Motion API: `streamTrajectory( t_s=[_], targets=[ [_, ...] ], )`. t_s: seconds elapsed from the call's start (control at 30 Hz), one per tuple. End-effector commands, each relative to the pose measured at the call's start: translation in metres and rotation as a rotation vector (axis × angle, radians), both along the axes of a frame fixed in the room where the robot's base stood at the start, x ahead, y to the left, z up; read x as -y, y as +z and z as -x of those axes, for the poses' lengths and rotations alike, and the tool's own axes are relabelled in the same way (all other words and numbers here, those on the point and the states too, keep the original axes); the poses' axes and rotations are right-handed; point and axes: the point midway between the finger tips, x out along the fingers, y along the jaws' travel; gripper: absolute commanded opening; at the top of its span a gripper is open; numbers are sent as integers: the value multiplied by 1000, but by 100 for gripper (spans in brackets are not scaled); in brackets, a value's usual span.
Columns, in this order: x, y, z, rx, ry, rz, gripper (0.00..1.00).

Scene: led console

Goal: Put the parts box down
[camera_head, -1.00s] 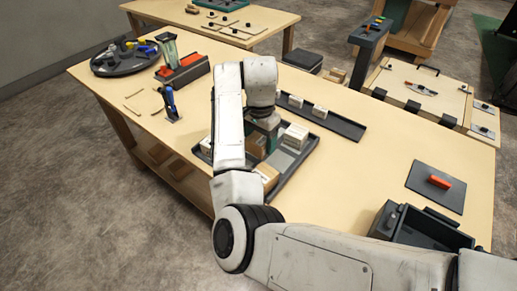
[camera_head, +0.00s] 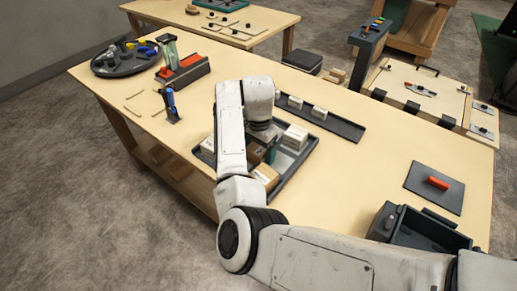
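A dark tray (camera_head: 300,163) on the wooden workbench holds several boxes. A white box (camera_head: 295,137) stands at its right side, a brown cardboard box (camera_head: 265,176) at its near edge, and another pale box (camera_head: 208,145) at its left. My gripper (camera_head: 264,150) points down into the middle of the tray, below my white wrist. A brown box (camera_head: 256,151) shows at the gripper, partly hidden by my arm. I cannot tell whether the fingers grip it or whether it rests on the tray floor. Which box is the parts box is not clear.
A dark rail (camera_head: 340,127) with small white blocks lies behind the tray. A dark open bin (camera_head: 425,232) and a mat (camera_head: 434,187) with a red handle are at right. A blue-handled tool (camera_head: 170,104) stands at left. Bare bench top lies right of the tray.

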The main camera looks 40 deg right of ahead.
Motion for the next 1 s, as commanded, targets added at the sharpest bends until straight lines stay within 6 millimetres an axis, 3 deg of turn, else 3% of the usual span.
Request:
streamTrajectory(
  t_s=[0.1, 0.47, 1.0],
  targets=[
    [0, 0, 0, 0, 0, 0, 94],
    [0, 9, -1, 2, 0, 1, 94],
    [0, 110, -1, 3, -1, -2, 94]
  ],
)
